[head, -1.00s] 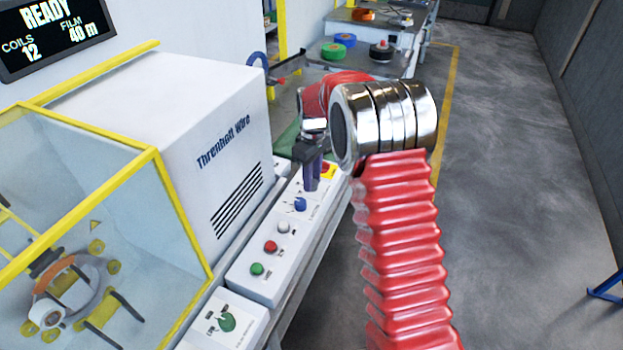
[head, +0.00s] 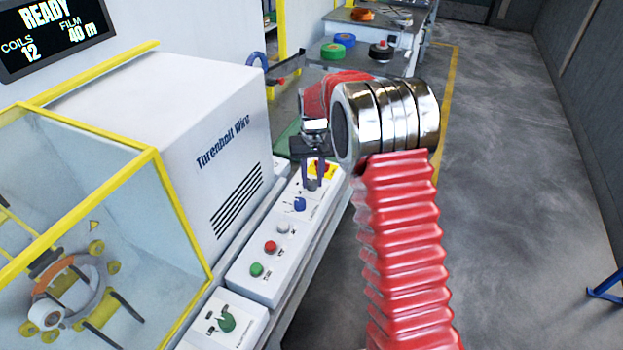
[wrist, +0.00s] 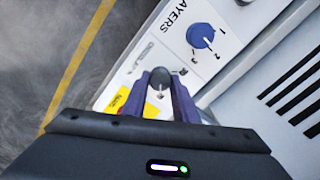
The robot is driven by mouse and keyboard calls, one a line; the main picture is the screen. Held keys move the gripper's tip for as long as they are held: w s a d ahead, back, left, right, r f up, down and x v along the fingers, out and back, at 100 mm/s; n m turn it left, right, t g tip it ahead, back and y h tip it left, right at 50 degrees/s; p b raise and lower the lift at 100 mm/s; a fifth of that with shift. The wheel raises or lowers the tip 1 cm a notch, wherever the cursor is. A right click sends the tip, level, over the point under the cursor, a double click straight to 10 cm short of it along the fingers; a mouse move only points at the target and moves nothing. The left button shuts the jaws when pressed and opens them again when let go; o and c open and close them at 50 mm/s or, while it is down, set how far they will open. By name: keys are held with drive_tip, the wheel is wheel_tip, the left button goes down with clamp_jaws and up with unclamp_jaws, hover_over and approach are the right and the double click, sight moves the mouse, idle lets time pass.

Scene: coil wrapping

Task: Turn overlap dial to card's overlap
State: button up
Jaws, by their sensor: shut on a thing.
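My gripper (head: 313,178) is over the far part of the white control panel, fingers pointing down. In the wrist view its two purple fingers (wrist: 161,95) are shut on a dark grey dial (wrist: 160,76), one finger on each side. I take this to be the overlap dial; its label and scale are too hidden or small to read. The blue dial (wrist: 201,36) beside it is marked LAYERS with 1, 2 and 3, and stands free of the fingers. It also shows in the head view (head: 299,204). I see no card.
A red button on a yellow plate (head: 322,168) is just beyond the gripper. White, red and green buttons (head: 257,270) and a green selector (head: 226,321) lie nearer. The white machine housing (head: 205,130) rises on the left.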

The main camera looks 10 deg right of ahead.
sight(313, 181)
drive_tip(key=shift+m, duration=1.1)
drive_tip(key=o, duration=1.1)
drive_tip(key=shift+c, duration=0.2)
drive_tip(key=shift+r, duration=0.1)
wheel_tip(313, 181, up, 14)
drive_tip(key=shift+d+f, duration=0.15)
drive_tip(key=shift+f, duration=0.05)
